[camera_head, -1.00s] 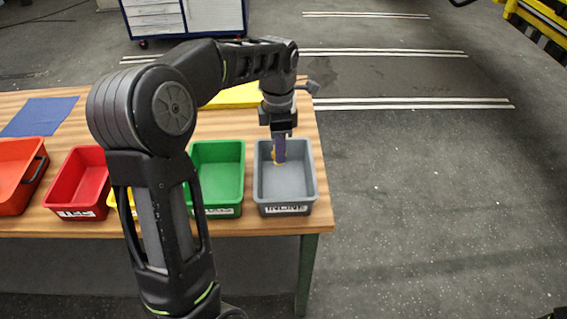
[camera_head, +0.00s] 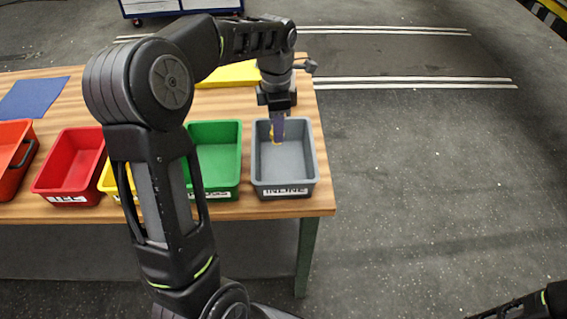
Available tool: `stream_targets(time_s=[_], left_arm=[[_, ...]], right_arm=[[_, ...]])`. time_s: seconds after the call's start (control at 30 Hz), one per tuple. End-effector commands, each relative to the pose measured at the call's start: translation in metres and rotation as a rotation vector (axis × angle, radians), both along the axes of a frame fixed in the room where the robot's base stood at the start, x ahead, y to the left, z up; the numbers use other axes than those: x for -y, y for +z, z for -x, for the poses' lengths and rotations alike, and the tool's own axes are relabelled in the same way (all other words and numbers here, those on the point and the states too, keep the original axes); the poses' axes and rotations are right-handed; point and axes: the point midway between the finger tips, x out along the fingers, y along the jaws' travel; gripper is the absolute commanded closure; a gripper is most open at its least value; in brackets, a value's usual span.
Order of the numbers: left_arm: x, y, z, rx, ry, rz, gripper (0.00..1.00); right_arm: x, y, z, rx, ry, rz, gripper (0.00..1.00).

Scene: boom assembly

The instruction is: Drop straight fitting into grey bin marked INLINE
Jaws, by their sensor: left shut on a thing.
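The grey bin (camera_head: 305,178) marked INLINE stands at the right end of the wooden table. My left gripper (camera_head: 277,122) points down over the back left part of this bin. It is shut on a small purple and yellow piece, the straight fitting (camera_head: 276,132), whose lower end shows against the bin's inside. I cannot tell whether the fitting touches the bin. Nothing else shows inside the bin. Part of my right arm shows at the bottom right corner; its gripper is not in view.
To the left stand a green bin (camera_head: 221,185), a yellow bin (camera_head: 112,180) mostly behind my arm, a red bin (camera_head: 68,168) and an orange bin (camera_head: 10,160). A blue sheet (camera_head: 34,97) and a yellow sheet (camera_head: 229,75) lie behind. Floor right of the table is clear.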

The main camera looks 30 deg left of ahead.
Motion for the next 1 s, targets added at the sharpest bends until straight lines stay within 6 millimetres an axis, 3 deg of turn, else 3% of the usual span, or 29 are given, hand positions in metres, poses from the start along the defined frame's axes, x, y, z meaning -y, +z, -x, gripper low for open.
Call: stream_targets(time_s=[0.03,0.2,0.6,0.63,0.9,1.0], left_arm=[[0.000,-0.011,0.000,0.000,0.000,0.000,1.00],[0.000,-0.025,0.000,0.001,0.000,0.000,1.00],[0.000,-0.028,0.000,0.001,0.000,0.000,1.00],[0.000,-0.028,0.000,0.001,0.000,0.000,0.68],[0.000,-0.028,0.000,0.001,0.000,0.000,0.46],[0.000,-0.028,0.000,0.001,0.000,0.000,0.45]], right_arm=[[0.000,-0.009,0.000,0.002,0.001,-0.002,0.64],[-0.001,-0.018,-0.002,0.006,0.002,-0.005,0.64],[-0.002,-0.018,-0.002,0.008,0.003,-0.006,0.64],[-0.002,-0.018,-0.002,0.008,0.003,-0.006,0.64],[-0.002,-0.019,-0.002,0.008,0.003,-0.006,0.64],[-0.002,-0.019,-0.002,0.007,0.003,-0.006,0.64]])
